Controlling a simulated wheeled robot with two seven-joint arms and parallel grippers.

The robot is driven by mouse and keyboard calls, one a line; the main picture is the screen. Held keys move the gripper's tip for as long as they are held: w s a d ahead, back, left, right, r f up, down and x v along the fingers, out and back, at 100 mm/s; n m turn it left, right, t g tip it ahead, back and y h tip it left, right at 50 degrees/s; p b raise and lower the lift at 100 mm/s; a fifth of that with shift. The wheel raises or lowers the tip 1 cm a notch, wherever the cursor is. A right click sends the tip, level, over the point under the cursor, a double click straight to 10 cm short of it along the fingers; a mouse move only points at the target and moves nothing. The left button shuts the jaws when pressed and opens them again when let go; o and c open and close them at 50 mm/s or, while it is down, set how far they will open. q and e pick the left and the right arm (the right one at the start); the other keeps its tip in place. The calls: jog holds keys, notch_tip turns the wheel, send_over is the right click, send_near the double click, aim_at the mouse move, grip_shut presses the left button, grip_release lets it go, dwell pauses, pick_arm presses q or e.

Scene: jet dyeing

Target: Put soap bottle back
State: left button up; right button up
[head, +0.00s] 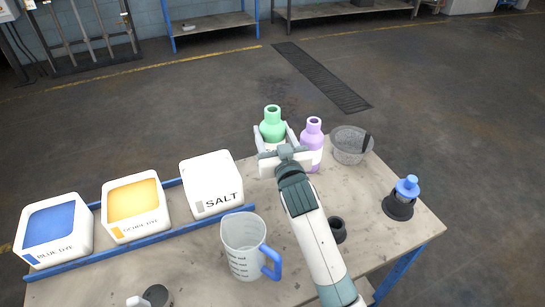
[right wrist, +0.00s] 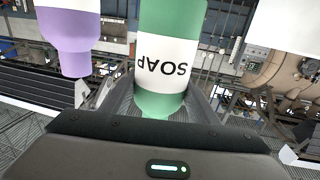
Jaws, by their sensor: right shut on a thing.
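The soap bottle is green with a white label and shows in the head view (head: 272,128) at the table's far edge. In the right wrist view the bottle (right wrist: 168,60) appears inverted, its SOAP label facing me. My right gripper (head: 272,146) is shut on the bottle, with fingers on either side of it. The bottle's lower part is hidden by the hand, so I cannot tell whether its base touches the table. A dark and white piece at the bottom edge may be my left gripper (head: 150,297); its fingers are not clear.
A purple bottle (head: 313,128) stands close right of my right gripper. A grey basket (head: 350,145) and a dark holder with a blue top (head: 402,194) are farther right. A measuring jug (head: 243,245) and salt box (head: 211,183) are left of my arm.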

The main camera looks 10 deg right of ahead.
aim_at(273, 142)
jog(key=shift+f, duration=1.65)
jog(key=shift+f+p, duration=0.4)
jog(key=shift+f, duration=1.5)
jog(key=shift+f, duration=0.15)
jog(key=o, duration=1.2)
jog(key=shift+o, duration=0.2)
